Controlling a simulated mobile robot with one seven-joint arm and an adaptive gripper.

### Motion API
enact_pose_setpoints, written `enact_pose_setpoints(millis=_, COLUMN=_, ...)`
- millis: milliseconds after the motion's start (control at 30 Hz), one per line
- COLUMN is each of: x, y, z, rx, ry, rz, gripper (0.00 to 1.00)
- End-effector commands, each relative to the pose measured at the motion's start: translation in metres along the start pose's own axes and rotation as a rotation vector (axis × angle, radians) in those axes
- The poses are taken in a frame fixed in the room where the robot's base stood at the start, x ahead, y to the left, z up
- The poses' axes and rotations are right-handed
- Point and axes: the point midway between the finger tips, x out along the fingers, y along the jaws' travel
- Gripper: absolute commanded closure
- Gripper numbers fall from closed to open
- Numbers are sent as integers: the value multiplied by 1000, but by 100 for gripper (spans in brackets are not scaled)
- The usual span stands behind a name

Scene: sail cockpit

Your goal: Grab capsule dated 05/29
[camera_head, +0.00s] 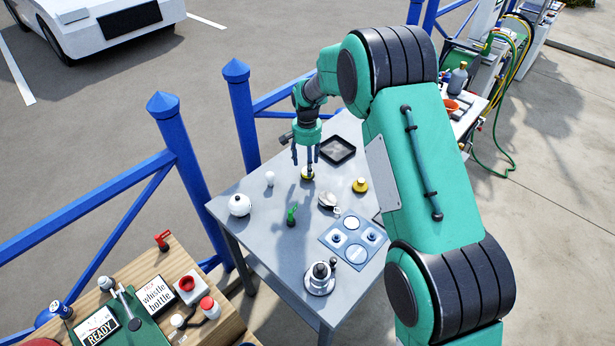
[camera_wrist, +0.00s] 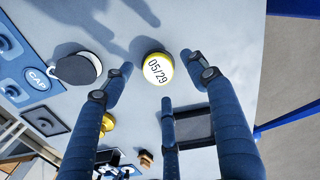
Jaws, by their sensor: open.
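A round yellow-rimmed capsule (camera_wrist: 158,70) with a white face reading 05/29 lies on the grey table in the wrist view. It shows in the head view as a small yellow disc (camera_head: 307,175) under my gripper (camera_head: 307,158). In the wrist view, my gripper (camera_wrist: 156,62) has its blue fingers spread, with the capsule framed between and beyond the tips. I see no finger clearly touching it; the height gap is hard to judge. Another yellow round piece (camera_head: 360,185) lies to the right, partly behind a finger in the wrist view (camera_wrist: 108,122).
A black square tray (camera_head: 338,150) lies behind the capsule. A black-and-white round item (camera_wrist: 77,68) lies beside it. A blue panel (camera_head: 352,256), a white pot (camera_head: 240,205), a green figure (camera_head: 291,213) and a metal pot (camera_head: 320,277) share the grey table.

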Motion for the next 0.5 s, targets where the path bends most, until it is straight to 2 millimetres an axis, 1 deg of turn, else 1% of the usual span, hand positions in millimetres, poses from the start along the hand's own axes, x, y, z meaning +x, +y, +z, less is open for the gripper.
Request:
enact_pose_setpoints(millis=33, x=8, y=1, z=1, rx=0, ry=-2, rz=1, gripper=42)
enact_pose_setpoints(millis=233, x=31, y=3, z=1, rx=0, ry=-1, rz=1, gripper=42)
enact_pose_setpoints(millis=367, x=41, y=3, z=1, rx=0, ry=-1, rz=1, gripper=42)
enact_pose_setpoints(millis=500, x=43, y=2, z=1, rx=0, ry=-1, rz=1, gripper=42)
